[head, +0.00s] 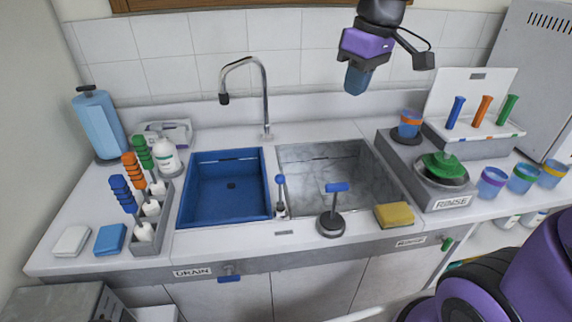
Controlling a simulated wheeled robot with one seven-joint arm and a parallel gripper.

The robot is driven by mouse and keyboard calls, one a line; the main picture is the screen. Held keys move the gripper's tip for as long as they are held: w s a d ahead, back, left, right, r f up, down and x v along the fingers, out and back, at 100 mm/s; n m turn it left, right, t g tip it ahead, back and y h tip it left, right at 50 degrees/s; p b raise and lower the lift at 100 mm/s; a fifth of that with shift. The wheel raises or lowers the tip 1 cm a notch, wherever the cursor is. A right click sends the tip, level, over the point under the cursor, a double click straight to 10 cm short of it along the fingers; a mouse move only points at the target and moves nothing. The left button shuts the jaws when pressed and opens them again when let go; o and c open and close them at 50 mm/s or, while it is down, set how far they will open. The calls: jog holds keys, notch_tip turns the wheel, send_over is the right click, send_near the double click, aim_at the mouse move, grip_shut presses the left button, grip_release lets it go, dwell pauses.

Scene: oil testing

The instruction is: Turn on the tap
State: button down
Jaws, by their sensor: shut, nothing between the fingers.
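A tall silver tap (264,100) with a curved spout and dark nozzle stands behind the sinks. Its nozzle hangs toward the blue left basin (210,205). A small lever with a blue top (280,180) stands upright at the front between the basins. A blue-handled lever (337,187) on a round dark base (331,225) stands at the front of the grey right basin (345,160). I cannot tell which lever works the tap; no water shows. My gripper (355,81) is shut and empty, with blue fingers pointing down, high and right of the tap, apart from everything.
A yellow sponge (394,215) lies right of the dark base. A green-lidded pot (445,167) sits on the rinse unit, near a cup (410,123). A rack with brushes (143,230) and a blue bottle (98,125) stand at left. Several cups line the right.

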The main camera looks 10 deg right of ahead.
jog(key=w+a+f+n+g+y, duration=0.1)
jog(key=w+a+f+n+g, duration=0.2)
jog(key=w+f, duration=1)
jog(key=w+a+n, duration=0.1)
jog(key=a+n, duration=0.2)
jog(key=shift+a+f+g, duration=0.15)
jog(key=shift+f+g, duration=0.05)
jog(key=shift+g, duration=0.2)
jog(key=shift+s, duration=0.1)
send_over(280, 191)
jog(key=w+d, duration=0.2)
jog(key=w, duration=0.1)
notch_tip(280, 191, down, 10)
jog(key=shift+d, duration=0.15)
jog(key=shift+s+f, duration=0.1)
